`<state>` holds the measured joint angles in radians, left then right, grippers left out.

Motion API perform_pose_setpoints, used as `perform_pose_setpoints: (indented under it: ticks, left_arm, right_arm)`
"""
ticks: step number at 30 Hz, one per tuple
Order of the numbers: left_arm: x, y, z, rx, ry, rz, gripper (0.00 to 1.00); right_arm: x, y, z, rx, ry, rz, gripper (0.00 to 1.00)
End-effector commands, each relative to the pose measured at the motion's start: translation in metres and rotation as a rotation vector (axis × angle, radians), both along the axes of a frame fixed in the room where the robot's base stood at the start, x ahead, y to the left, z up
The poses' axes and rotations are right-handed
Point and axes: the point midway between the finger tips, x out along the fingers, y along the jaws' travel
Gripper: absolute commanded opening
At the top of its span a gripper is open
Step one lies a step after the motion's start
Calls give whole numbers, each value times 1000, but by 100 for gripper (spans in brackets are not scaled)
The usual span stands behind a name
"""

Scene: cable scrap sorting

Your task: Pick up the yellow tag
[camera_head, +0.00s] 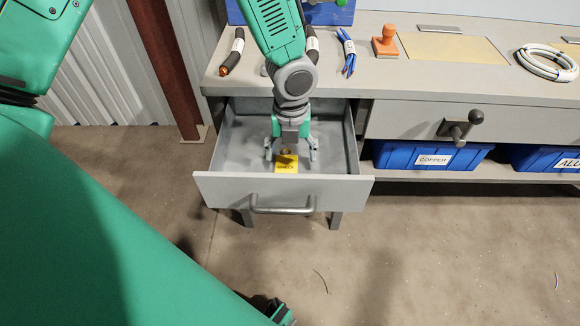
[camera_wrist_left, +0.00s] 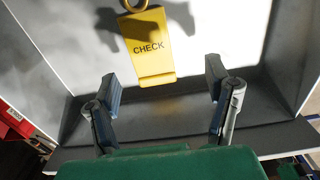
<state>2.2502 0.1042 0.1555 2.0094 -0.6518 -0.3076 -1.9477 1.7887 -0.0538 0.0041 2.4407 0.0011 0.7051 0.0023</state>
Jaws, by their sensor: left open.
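The yellow tag (camera_head: 286,164) lies in the open grey drawer (camera_head: 207,187), near its front wall. In the left wrist view the tag (camera_wrist_left: 150,50) reads "CHECK" and has a ring at its top edge. My left gripper (camera_head: 291,152) reaches down into the drawer from above the bench. Its fingers are spread and empty, one to each side of the tag in the head view. In the wrist view the tag shows beyond and between the fingers (camera_wrist_left: 165,90), apart from both. I cannot tell the exact height gap.
The drawer walls stand close around the gripper. On the bench are blue cables (camera_head: 348,52), a dark cable piece (camera_head: 232,52), an orange stamp (camera_head: 385,42) and a white cable coil (camera_head: 546,62). Blue bins, one labelled COPPER (camera_head: 396,158), sit below. The drawer's other floor area is clear.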

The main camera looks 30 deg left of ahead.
Motion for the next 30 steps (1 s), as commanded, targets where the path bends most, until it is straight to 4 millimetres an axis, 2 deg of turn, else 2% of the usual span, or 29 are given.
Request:
perform_pose_setpoints:
  ticks: [5, 12, 19, 20, 21, 23, 30]
  left_arm:
    - [-4, 3, -16, 0, 2, 2, 72]
    - [-7, 0, -50, 4, 3, 1, 72]
    - [-7, 1, -50, 4, 0, 1, 72]
    - [-7, 1, -51, 2, 0, 1, 68]
    - [-7, 2, -51, 1, 0, 1, 54]
    - [-7, 2, -51, 1, 1, 1, 33]
    - [-7, 3, -52, 0, 1, 2, 31]
  right_arm:
    - [0, 1, -7, 1, -1, 1, 40]
    - [0, 1, -22, 1, -1, 1, 40]
    - [0, 0, -21, 0, -1, 1, 40]
    - [0, 0, -21, 0, -1, 1, 40]
    - [0, 0, -21, 0, -1, 1, 40]
    - [0, 0, -21, 0, -1, 1, 40]
    - [0, 1, -21, 1, -1, 1, 40]
